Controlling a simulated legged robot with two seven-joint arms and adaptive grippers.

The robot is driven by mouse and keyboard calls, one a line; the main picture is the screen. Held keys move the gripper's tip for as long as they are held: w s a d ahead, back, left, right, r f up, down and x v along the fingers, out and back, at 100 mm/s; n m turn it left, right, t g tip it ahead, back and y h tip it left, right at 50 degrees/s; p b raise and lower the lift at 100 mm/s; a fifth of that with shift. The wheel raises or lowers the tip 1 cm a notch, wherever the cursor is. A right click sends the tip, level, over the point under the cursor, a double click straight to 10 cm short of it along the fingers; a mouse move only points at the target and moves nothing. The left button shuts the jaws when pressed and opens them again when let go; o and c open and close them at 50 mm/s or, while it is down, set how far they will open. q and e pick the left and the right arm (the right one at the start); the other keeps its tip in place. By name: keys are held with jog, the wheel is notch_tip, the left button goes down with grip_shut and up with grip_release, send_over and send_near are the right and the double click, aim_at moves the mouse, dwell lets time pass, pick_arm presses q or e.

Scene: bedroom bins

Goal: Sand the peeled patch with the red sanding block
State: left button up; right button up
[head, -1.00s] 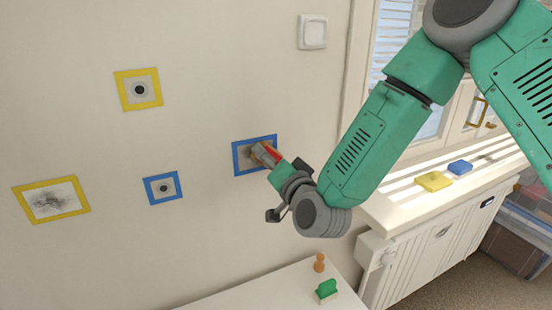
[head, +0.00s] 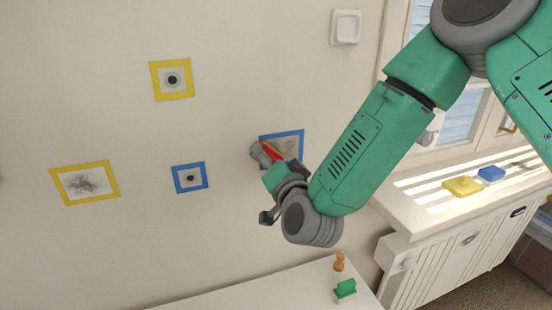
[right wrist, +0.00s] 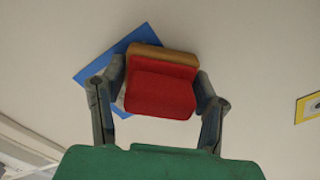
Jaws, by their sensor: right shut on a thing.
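My right gripper (head: 266,155) is shut on the red sanding block (right wrist: 160,92), which has a tan layer on its far side. In the head view the block (head: 271,150) is at the left edge of the right-hand blue-taped patch (head: 291,143), whose inside is greyish and rough. In the right wrist view the block and fingers (right wrist: 160,78) cover much of that patch's blue frame (right wrist: 98,68). Whether the block touches the wall is hard to tell. My left gripper is not in view.
Other wall marks are a yellow-framed dark smudge (head: 85,184), a yellow-framed dark spot (head: 172,80) and a blue-framed dark spot (head: 189,178). A white switch (head: 346,27) is above. An orange peg-like piece (head: 339,262) and green block (head: 345,289) stand on the white surface below.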

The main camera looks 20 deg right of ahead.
jog(key=shift+s+d, duration=0.1)
jog(key=shift+s, duration=2.85)
jog(key=shift+s, duration=1.45)
